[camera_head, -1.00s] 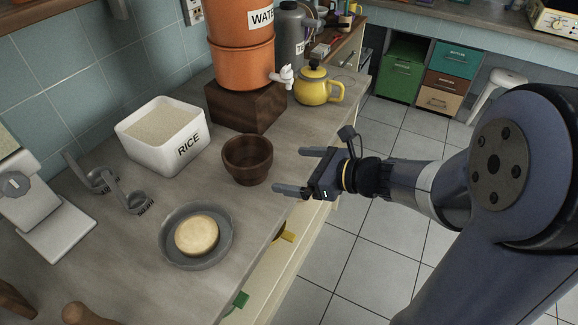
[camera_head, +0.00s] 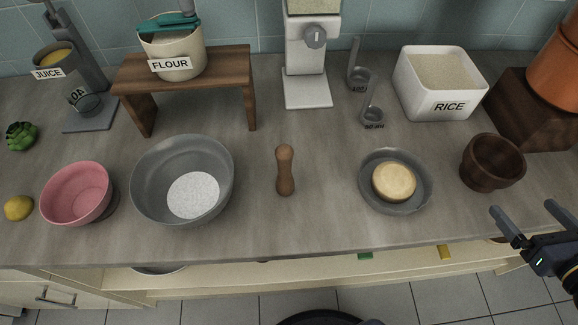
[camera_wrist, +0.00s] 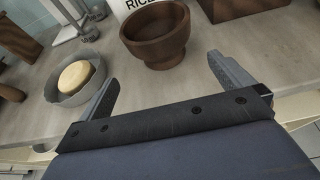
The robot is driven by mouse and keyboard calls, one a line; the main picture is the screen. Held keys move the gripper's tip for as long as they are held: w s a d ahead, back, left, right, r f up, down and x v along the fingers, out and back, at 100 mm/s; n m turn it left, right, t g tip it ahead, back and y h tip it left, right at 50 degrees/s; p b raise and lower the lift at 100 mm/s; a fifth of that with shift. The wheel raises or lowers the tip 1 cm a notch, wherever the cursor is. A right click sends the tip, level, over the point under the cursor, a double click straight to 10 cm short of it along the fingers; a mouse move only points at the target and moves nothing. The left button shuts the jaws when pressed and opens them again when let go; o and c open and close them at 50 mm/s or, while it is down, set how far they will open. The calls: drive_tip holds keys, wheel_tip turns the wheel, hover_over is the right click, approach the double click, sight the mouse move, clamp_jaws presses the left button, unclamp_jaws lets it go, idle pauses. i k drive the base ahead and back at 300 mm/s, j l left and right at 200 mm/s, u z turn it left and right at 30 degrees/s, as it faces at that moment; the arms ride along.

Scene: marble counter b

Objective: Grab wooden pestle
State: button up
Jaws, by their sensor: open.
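The wooden pestle (camera_head: 285,171) is a brown, rounded club shape standing or lying on the counter (camera_head: 325,215) between the large grey bowl and the grey dish; I cannot tell which. My gripper (camera_head: 528,220) is at the right edge of the head view, by the counter's front edge, well to the right of the pestle. Its two fingers are apart with nothing between them. In the wrist view my gripper (camera_wrist: 162,82) faces a dark wooden bowl (camera_wrist: 157,35), which is beyond the fingers. A brown piece (camera_wrist: 10,92), probably the pestle, shows at that view's left edge.
The grey dish (camera_head: 424,203) with a round pale piece (camera_head: 394,181) and the dark wooden bowl (camera_head: 492,163) stand between gripper and pestle. Left of the pestle are the grey bowl (camera_head: 148,185) and pink bowl (camera_head: 70,188). A white scale-like device (camera_head: 306,88) stands behind it.

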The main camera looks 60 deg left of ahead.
sight(284, 153)
drive_tip(key=k+j, duration=0.45)
drive_tip(key=k, duration=0.2)
drive_tip(key=k+j, duration=0.45)
drive_tip(key=k, duration=0.2)
